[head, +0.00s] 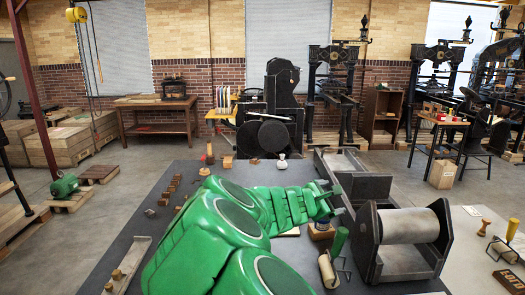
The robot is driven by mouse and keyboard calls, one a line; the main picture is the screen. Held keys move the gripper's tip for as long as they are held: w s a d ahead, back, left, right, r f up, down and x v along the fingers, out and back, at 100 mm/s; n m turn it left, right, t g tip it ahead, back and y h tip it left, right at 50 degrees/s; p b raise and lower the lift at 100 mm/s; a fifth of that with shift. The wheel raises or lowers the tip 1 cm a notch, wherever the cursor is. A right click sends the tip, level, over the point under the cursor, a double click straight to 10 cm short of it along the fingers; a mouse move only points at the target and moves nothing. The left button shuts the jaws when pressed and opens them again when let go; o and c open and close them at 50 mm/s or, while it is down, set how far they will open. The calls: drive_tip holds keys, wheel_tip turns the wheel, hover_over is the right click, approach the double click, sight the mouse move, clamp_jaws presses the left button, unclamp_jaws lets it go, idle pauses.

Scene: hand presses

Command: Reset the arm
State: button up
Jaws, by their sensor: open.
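My green arm (285,208) reaches from the bottom of the head view over a dark grey tabletop (110,240), pointing to the right. My gripper (337,197) is at its far end, small in the picture. It is open, and I see nothing between its fingers. It is above the middle of the table, close to the left side of a grey metal press with a large pale roller (408,226). A small wooden block with a dark top (321,231) lies just below it. The arm hides part of the table's middle.
A hand roller with a green handle (338,242) stands left of the press. Small wooden blocks (172,187) line the table's left part, near a metal tray (130,262). A black press (271,115) stands behind the table. Floor at the left is partly clear.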

drive_tip(key=s+d+f+m+g, duration=0.1)
drive_tip(key=s+d+m+g, duration=0.4)
drive_tip(key=s, duration=0.5)
drive_tip(key=s+d+f+m+g, duration=0.1)
drive_tip(key=s+d+m+g, duration=0.2)
drive_tip(key=s+d+m, duration=0.45)
drive_tip(key=s+a+f+m+g+y, duration=0.2)
drive_tip(key=s+a+f, duration=0.1)
drive_tip(key=s, duration=0.4)
drive_tip(key=s+a+f+m+g+y, duration=0.1)
drive_tip(key=s+a+f+m+y, duration=0.15)
drive_tip(key=s, duration=0.45)
drive_tip(key=s+a+f+m+g+y, duration=0.2)
drive_tip(key=s+a+y, duration=0.4)
drive_tip(key=s+a, duration=0.6)
drive_tip(key=shift+t, duration=0.4)
drive_tip(key=shift+s+a+r, duration=0.15)
drive_tip(key=shift+s+r, duration=0.6)
drive_tip(key=shift+r, duration=0.25)
drive_tip(key=shift+s+a+r, duration=0.15)
drive_tip(key=shift+s+r, duration=0.6)
drive_tip(key=shift+r, duration=0.2)
